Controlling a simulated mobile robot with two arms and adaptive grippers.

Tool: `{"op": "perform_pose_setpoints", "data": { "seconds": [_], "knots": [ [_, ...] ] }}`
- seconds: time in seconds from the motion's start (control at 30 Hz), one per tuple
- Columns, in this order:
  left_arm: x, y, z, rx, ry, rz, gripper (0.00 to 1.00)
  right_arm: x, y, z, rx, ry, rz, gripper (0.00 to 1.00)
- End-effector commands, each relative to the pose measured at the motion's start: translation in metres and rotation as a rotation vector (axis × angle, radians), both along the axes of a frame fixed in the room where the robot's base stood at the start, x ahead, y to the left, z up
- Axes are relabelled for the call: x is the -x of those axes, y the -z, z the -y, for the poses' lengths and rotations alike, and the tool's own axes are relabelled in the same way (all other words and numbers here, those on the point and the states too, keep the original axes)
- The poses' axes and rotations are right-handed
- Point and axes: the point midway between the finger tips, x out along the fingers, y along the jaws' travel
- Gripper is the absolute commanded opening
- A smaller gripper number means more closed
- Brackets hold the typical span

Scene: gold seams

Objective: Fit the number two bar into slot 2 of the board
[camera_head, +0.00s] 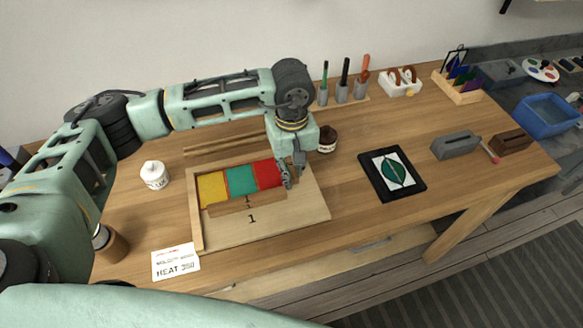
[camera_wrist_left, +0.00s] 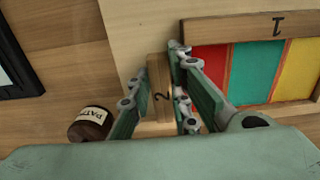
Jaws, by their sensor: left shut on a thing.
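The wooden board (camera_head: 285,208) lies on the table with yellow, teal and red tiles in a row; a "1" is marked on its bare near part. A bar marked 1 (camera_head: 232,203) lies along the tiles' near edge; it also shows in the left wrist view (camera_wrist_left: 250,27). My left gripper (camera_head: 286,176) points down at the outer edge of the red tile (camera_head: 266,174). In the left wrist view it is shut on the number two bar (camera_wrist_left: 158,112), which stands crosswise to bar 1, beside the red tile. Whether the bar is seated or just above the board is unclear. Slot 2 is not discernible.
A brown jar (camera_head: 327,139) stands close behind my left gripper. A framed leaf panel (camera_head: 392,173) lies to the right, with clear table between. A white pot (camera_head: 154,175) and a heat card (camera_head: 176,262) are at left. Tool holders (camera_head: 342,93) stand at the back.

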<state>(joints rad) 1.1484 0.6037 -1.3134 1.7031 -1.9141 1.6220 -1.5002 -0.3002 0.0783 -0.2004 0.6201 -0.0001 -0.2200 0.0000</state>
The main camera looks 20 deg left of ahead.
Motion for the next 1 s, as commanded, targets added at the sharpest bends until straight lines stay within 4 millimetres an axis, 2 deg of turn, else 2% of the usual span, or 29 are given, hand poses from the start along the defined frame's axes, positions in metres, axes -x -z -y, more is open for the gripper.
{"op": "perform_pose_setpoints", "data": {
  "seconds": [0.37, 0.4, 0.6, 0.9, 1.0],
  "knots": [
    [0.0011, 0.0012, -0.0001, -0.001, 0.0, -0.003, 0.0, 0.0, 0.0008, 0.0003, 0.0, 0.0, 0.0, 0.4],
    [0.0011, 0.0013, -0.0001, -0.001, 0.0, -0.003, 0.21, -0.0001, 0.0008, 0.0003, 0.0, 0.0, 0.0, 0.4],
    [0.0009, 0.0009, -0.0002, -0.001, 0.0, -0.003, 0.38, -0.0001, 0.0007, 0.0004, 0.001, 0.0, 0.0, 0.4],
    [0.0008, 0.0007, -0.0007, -0.002, 0.0, -0.003, 0.39, -0.0002, 0.0006, 0.0014, 0.002, 0.0, 0.0, 0.4],
    [0.0008, 0.0006, -0.0007, -0.002, 0.0, -0.003, 0.48, -0.0001, 0.0006, 0.0015, 0.002, 0.0, 0.0, 0.4]
  ]
}}
